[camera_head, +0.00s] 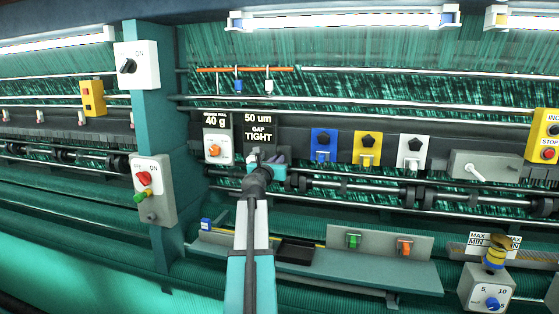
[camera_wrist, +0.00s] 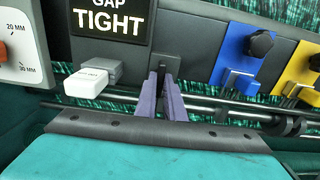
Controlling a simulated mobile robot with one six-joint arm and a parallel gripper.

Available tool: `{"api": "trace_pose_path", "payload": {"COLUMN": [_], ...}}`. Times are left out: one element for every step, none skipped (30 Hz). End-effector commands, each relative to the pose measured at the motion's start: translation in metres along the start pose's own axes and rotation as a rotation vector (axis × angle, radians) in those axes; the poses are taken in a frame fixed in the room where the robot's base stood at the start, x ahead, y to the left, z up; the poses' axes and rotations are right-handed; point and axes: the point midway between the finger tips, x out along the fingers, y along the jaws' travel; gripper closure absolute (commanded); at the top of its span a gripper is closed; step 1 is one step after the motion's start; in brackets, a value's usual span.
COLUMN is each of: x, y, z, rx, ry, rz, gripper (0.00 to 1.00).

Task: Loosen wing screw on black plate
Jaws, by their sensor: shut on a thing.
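My gripper (camera_head: 264,160) reaches up to the machine's front, just below a black sign (camera_head: 258,132) reading 50 um, GAP TIGHT. In the wrist view its purple fingers (camera_wrist: 163,90) are nearly together, their tips at a small dark plate (camera_wrist: 165,62) just under and right of the sign (camera_wrist: 112,20). The fingers are shut on the wing screw there. The screw itself is hidden between the fingertips, so its turn angle cannot be told. A white block (camera_wrist: 87,83) juts out left of the fingers, apart from them.
Blue (camera_head: 324,146), yellow (camera_head: 367,148) and white (camera_head: 413,151) plates with black knobs stand to the right. A dial panel (camera_head: 218,137) is on the left. Rollers (camera_head: 400,190) run below the rail. A grey shelf (camera_head: 380,270) holds green and orange pieces.

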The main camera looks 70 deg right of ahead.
Motion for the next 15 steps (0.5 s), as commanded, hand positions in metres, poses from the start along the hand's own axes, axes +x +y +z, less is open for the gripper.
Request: {"api": "trace_pose_path", "payload": {"x": [0.0003, 0.0003, 0.0003, 0.0003, 0.0003, 0.0003, 0.0003, 0.0002, 0.0002, 0.0002, 0.0002, 0.0002, 0.0001, 0.0001, 0.0001], "y": [-0.0006, -0.0006, -0.0006, -0.0006, -0.0006, -0.0006, -0.0006, -0.0005, -0.0004, -0.0004, -0.0003, -0.0003, -0.0003, -0.0002, -0.0002], "z": [-0.0013, -0.0013, -0.0013, -0.0013, -0.0013, -0.0013, -0.0012, -0.0011, -0.0009, -0.0008, -0.0007, -0.0006, -0.0005, -0.0004, -0.0004], "rx": [-0.018, -0.029, -0.045, -0.057, -0.053, -0.052, -0.052, -0.052, -0.052, -0.051, -0.051, -0.051, -0.051, -0.051, -0.051], "ry": [0.002, 0.002, 0.002, 0.002, 0.002, 0.002, 0.002, 0.002, 0.002, 0.001, 0.001, 0.001, 0.001, 0.001, 0.001], "rz": [-0.002, -0.002, -0.002, -0.002, -0.002, -0.002, -0.001, -0.001, -0.001, -0.001, -0.001, -0.001, -0.001, -0.001, 0.0], "gripper": [1.0, 1.0, 1.0, 1.0, 0.86, 0.79, 0.74, 0.72, 0.72, 0.72, 0.72, 0.72, 0.72, 0.72, 0.72]}}
